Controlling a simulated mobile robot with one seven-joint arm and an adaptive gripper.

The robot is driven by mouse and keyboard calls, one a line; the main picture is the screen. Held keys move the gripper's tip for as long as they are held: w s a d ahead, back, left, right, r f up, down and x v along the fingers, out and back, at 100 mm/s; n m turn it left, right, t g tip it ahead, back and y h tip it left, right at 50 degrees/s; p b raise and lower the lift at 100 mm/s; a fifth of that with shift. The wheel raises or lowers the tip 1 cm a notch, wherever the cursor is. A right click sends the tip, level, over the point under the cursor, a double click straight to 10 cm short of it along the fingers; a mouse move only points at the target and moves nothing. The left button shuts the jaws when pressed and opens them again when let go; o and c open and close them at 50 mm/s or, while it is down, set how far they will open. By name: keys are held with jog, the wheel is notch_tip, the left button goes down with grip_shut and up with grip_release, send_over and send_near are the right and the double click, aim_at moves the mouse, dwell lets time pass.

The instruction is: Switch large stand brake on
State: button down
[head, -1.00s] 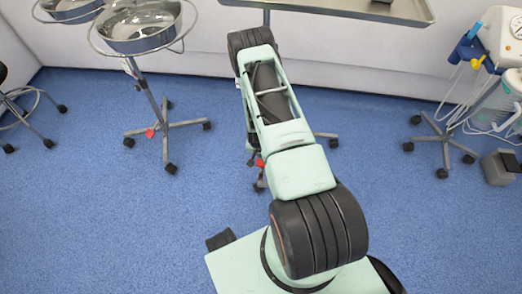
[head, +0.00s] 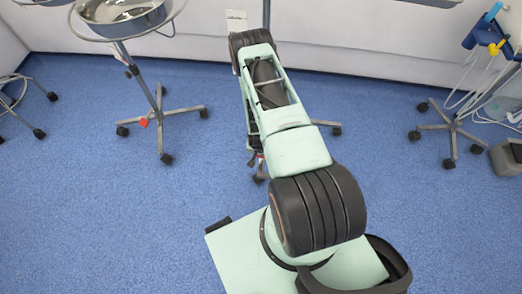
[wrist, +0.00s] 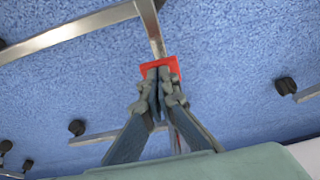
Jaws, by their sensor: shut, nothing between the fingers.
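A red brake pedal (wrist: 147,66) sits low on a metal stand leg (wrist: 151,25) in the wrist view. My gripper (wrist: 159,75) is shut and empty, with its fingertips over the pedal's near side. I cannot tell whether they touch it. In the head view my arm hides my gripper and most of this stand. The stand's pole (head: 266,14) shows behind the arm, and one caster (head: 336,131) shows to its right.
A bowl stand (head: 156,100) with its own red pedal (head: 143,122) stands at left. A wheeled equipment stand (head: 450,126) and a grey box (head: 506,157) are at right. A pale wall runs behind. Blue floor is open between the stands.

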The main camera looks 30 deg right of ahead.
jog(key=f+b, duration=0.4)
jog(key=shift+s+a+f+b, duration=0.25)
jog(key=shift+s+b, duration=0.1)
jog(key=shift+s, duration=0.05)
jog(key=shift+r, duration=0.15)
